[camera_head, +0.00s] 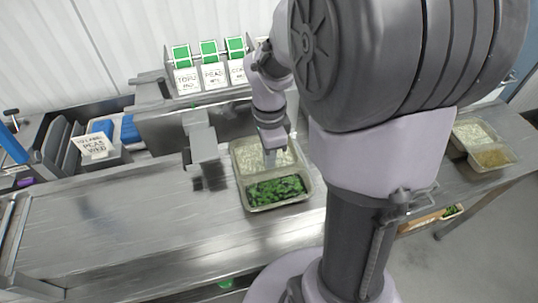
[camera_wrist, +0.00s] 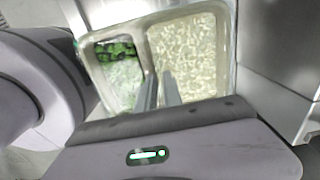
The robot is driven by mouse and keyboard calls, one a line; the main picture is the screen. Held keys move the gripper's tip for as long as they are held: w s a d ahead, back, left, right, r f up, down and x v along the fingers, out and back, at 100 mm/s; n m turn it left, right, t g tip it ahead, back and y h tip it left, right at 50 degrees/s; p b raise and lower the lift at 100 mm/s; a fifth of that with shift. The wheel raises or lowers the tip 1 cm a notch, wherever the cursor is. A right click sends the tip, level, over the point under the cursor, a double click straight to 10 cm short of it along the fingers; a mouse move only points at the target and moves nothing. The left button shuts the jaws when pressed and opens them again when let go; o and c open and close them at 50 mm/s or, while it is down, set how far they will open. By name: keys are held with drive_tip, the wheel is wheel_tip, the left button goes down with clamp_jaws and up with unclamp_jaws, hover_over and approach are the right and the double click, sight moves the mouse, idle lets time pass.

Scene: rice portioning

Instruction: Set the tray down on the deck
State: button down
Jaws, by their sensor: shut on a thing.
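The tray (camera_head: 281,206) is pale, with two compartments: white rice (camera_head: 254,159) at the back and a green filling (camera_head: 275,190) at the front. My gripper (camera_head: 270,157) comes down from above and is shut on the tray near its middle divider. In the wrist view the fingers (camera_wrist: 161,82) meet at the divider, with rice on the right and green on the left; the tray rim (camera_wrist: 233,45) shows too. The tray is over the steel deck (camera_head: 120,220), looking about level. I cannot tell whether its underside touches the deck.
A grey bracket-like fixture (camera_head: 204,144) stands close left of the tray. Several green-and-white label cards (camera_head: 212,76) line the back. A lettered card (camera_head: 92,145) and blue bin (camera_head: 128,128) are at left. Another filled tray (camera_head: 488,166) sits far right. The deck's left front is clear.

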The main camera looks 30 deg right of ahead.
drive_tip(key=shift+f+b, duration=0.3)
idle(0.4)
drive_tip(key=c, duration=0.9)
unclamp_jaws()
drive_tip(key=shift+r, duration=0.1)
wheel_tip(320, 180, up, 8)
drive_tip(key=p, duration=0.6)
drive_tip(key=shift+p, duration=0.3)
